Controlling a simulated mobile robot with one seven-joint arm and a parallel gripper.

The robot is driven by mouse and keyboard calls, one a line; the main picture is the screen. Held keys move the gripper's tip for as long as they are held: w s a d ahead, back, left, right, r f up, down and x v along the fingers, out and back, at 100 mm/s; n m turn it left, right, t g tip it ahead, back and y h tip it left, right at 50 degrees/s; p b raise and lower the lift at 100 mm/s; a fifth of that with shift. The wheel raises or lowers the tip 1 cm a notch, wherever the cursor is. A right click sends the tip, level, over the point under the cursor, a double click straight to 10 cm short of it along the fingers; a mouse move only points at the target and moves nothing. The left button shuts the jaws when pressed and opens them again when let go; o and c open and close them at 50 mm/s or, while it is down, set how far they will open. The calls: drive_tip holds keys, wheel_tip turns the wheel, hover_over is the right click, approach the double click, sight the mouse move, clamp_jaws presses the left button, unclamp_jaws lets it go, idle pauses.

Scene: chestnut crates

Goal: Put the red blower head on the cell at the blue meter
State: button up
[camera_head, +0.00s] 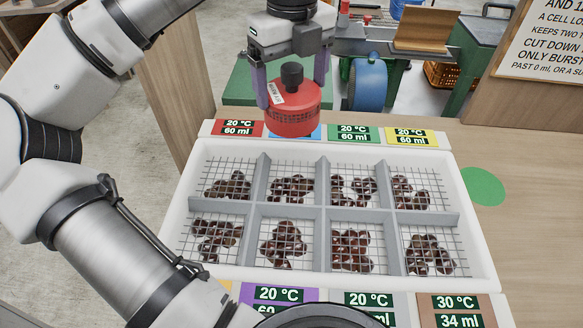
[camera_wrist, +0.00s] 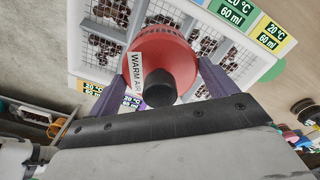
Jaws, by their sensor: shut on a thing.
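My gripper (camera_head: 291,93) is shut on the red blower head (camera_head: 296,118), a red dome with a black knob and a "WARM AIR" label. It holds the head above the back edge of the white crate (camera_head: 481,240), apart from the cells. In the wrist view the head (camera_wrist: 172,55) sits between the purple fingers. The blue meter (camera_head: 312,133) at the crate's back edge is mostly hidden by the head, its reading covered.
Red (camera_head: 238,128), green (camera_head: 354,133) and yellow (camera_head: 411,136) meters read 20 °C, 60 ml. A brown front meter (camera_head: 457,310) reads 30 °C, 34 ml. A green disc (camera_head: 484,187) lies right of the crate. A sign (camera_head: 545,45) stands at right.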

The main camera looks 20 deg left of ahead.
wheel_tip(320, 180, down, 17)
drive_tip(key=shift+r+p, duration=0.2)
drive_tip(key=shift+p, duration=0.7)
drive_tip(key=shift+f, duration=0.25)
drive_tip(key=shift+f+b, duration=0.2)
drive_tip(key=shift+b, duration=0.15)
drive_tip(key=o, duration=1.1)
drive_tip(key=shift+r, duration=0.1)
wheel_tip(320, 180, up, 12)
drive_tip(key=shift+r+b, duration=0.15)
drive_tip(key=shift+b, duration=0.2)
